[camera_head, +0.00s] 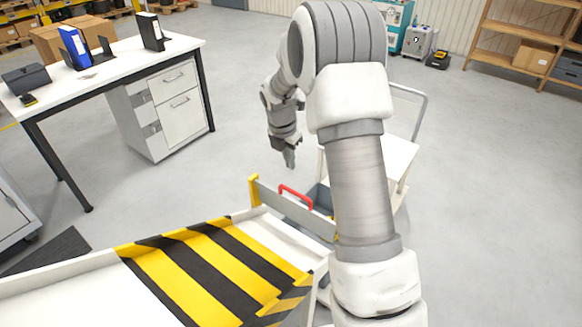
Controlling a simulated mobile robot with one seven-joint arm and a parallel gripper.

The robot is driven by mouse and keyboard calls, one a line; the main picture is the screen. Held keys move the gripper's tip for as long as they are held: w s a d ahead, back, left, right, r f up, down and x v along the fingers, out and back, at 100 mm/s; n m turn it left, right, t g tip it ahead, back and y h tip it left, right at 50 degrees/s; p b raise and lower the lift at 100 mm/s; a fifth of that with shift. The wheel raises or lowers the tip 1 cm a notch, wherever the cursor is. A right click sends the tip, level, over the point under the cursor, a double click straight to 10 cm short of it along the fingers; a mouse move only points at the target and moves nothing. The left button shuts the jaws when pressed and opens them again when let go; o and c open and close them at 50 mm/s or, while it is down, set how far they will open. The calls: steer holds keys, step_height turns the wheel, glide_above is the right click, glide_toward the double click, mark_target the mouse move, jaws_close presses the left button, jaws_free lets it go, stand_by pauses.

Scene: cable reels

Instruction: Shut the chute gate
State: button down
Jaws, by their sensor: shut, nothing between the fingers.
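The chute (60,288) is a white sloped channel with a yellow-and-black striped section, at the lower left of the head view. Its gate (274,204) is a grey panel with a red handle (295,195), standing at the chute's far end beside a yellow post (254,191). My gripper (290,160) is shut and empty. It points down above and behind the red handle in the picture, apart from it.
A white desk (120,62) with binders and a drawer unit (165,110) stands at the left. A white cart (398,158) is partly hidden behind my arm. Wooden shelves (510,62) stand at the upper right. The grey floor (480,200) at the right is clear.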

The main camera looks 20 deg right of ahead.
steer(key=b, duration=0.2)
glide_above(295, 210)
step_height(295, 210, down, 12)
steer(key=shift+a+f, duration=0.15)
step_height(295, 210, down, 9)
steer(key=b, duration=0.4)
steer(key=shift+s+f, duration=0.1)
steer(key=shift+f, duration=0.05)
